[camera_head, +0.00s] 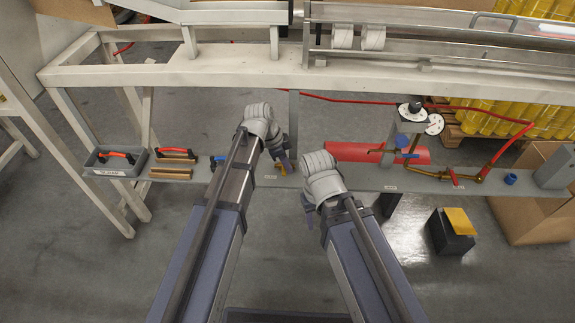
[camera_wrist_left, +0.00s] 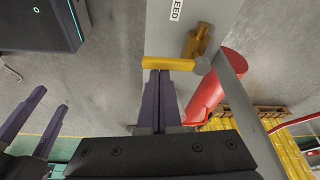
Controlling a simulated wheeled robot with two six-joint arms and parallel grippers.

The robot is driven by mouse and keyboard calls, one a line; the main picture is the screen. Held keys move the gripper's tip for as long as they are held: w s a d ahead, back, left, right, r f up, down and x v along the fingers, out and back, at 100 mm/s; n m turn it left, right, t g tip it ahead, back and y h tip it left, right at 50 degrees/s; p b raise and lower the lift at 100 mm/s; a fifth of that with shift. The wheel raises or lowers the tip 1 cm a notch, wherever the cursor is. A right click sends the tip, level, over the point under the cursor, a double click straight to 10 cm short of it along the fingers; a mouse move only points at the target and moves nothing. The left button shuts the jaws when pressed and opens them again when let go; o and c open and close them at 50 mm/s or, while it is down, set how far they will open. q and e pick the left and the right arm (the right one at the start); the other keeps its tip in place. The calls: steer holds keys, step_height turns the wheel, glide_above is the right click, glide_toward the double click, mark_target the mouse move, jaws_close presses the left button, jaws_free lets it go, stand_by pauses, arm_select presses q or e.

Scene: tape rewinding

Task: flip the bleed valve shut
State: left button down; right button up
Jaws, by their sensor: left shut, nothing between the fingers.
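The bleed valve has a yellow bar handle (camera_wrist_left: 168,63) and a brass body (camera_wrist_left: 197,40), beside a grey plate with a partly cut-off label ending "EED" in the left wrist view. In that view the handle lies crosswise. My left gripper (camera_wrist_left: 160,76) is shut and empty, its fingertips at the handle's near side; I cannot tell whether they touch. In the head view my left gripper (camera_head: 285,164) is at the shelf's middle and partly hides the valve. My right gripper (camera_head: 309,214) is lower right; its fingers (camera_wrist_left: 51,99) stand apart in the left wrist view.
A grey shelf (camera_head: 350,178) runs across. A red cylinder (camera_head: 400,153) and brass piping with a red hose (camera_head: 480,178) are to the right. A grey bin (camera_head: 116,171) with orange-handled tools is left. A frame beam (camera_head: 200,72) crosses above.

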arm_select(q)
steer(key=shift+d, duration=0.1)
steer(key=shift+d, duration=1.65)
steer(key=shift+d+r+p, duration=0.2)
steer(key=shift+r+p, duration=0.5)
steer(key=p+v, duration=0.8)
steer(key=shift+w+a+r, duration=0.25)
steer(key=shift+a, duration=0.05)
arm_select(e)
step_height(320, 180, up, 9)
steer(key=shift+d+r, duration=0.2)
steer(key=shift+d, duration=0.2)
arm_select(q)
steer(key=shift+s, duration=0.1)
